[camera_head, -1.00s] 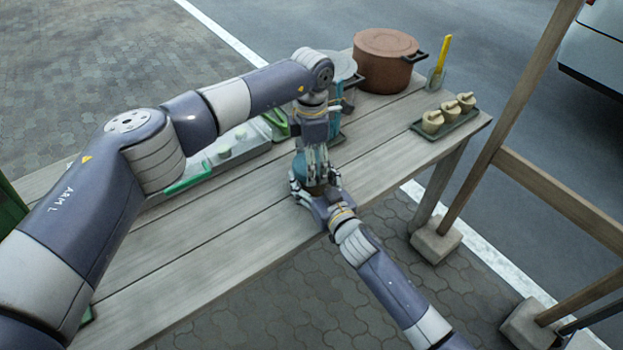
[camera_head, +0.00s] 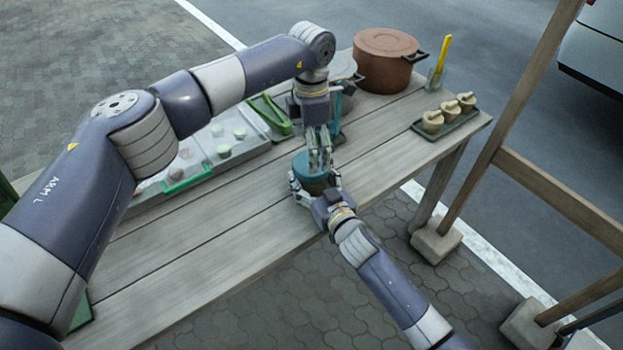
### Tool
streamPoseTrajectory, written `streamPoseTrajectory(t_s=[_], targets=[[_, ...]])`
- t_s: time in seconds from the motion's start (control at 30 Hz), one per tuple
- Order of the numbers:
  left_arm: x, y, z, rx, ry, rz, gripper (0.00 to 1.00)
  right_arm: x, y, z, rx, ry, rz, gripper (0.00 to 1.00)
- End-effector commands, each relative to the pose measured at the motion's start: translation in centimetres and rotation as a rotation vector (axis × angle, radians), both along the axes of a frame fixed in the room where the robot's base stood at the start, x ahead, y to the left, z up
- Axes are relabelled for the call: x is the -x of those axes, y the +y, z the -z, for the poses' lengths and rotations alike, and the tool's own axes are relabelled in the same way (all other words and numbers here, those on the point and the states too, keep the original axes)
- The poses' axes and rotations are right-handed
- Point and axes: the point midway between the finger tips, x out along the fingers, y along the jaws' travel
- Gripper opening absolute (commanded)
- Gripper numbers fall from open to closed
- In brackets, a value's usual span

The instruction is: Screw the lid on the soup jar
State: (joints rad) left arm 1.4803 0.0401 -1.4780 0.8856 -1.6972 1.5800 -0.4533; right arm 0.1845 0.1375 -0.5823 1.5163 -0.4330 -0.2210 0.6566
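The soup jar (camera_head: 314,187) stands on the wooden table near its front edge, with a brownish body mostly hidden by my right gripper. A teal lid (camera_head: 303,166) sits on top of the jar. How tightly it is seated cannot be told. My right gripper (camera_head: 313,184) is closed around the jar's lower body from the front. My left gripper (camera_head: 320,168) points straight down at the right part of the lid, its fingers overlapping the lid in this view. Whether its fingertips touch the lid, and how far apart they are, is unclear.
Behind the jar are a grey pot (camera_head: 343,68), a brown pot (camera_head: 386,60), and a glass with a yellow utensil (camera_head: 438,66). A dark tray (camera_head: 457,122) with several pale cups is at the right. A food tray with green handles (camera_head: 188,182) lies left.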

Motion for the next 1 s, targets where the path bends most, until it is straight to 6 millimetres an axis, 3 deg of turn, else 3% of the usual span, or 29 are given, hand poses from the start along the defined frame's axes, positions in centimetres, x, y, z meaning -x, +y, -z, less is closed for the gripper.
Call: streamPoseTrajectory(t_s=[0.1, 0.33, 0.77, 0.8, 0.87, 1.0], targets=[[-0.1, 0.0, -2.8, 0.000, -0.003, 0.000, 0.95, 0.0, 0.0, 0.1, 0.000, 0.001, 0.000, 0.00], [0.0, 0.0, -6.4, 0.000, -0.001, 0.000, 0.95, 0.0, 0.0, 0.1, 0.000, 0.001, 0.000, 0.00], [0.0, 0.0, -7.3, -0.001, 0.001, 0.000, 0.95, 0.0, 0.0, 0.0, 0.000, 0.001, 0.000, 0.00], [0.0, 0.0, -7.3, -0.001, 0.001, 0.000, 0.95, 0.0, 0.0, 0.0, 0.000, 0.001, 0.000, 0.73], [0.0, 0.0, -7.3, -0.001, 0.001, 0.000, 0.95, 0.0, 0.0, 0.0, 0.000, 0.001, 0.000, 0.86], [0.0, 0.0, -7.3, -0.001, 0.001, 0.000, 0.95, 0.0, 0.0, 0.0, 0.000, 0.001, 0.000, 0.87]])
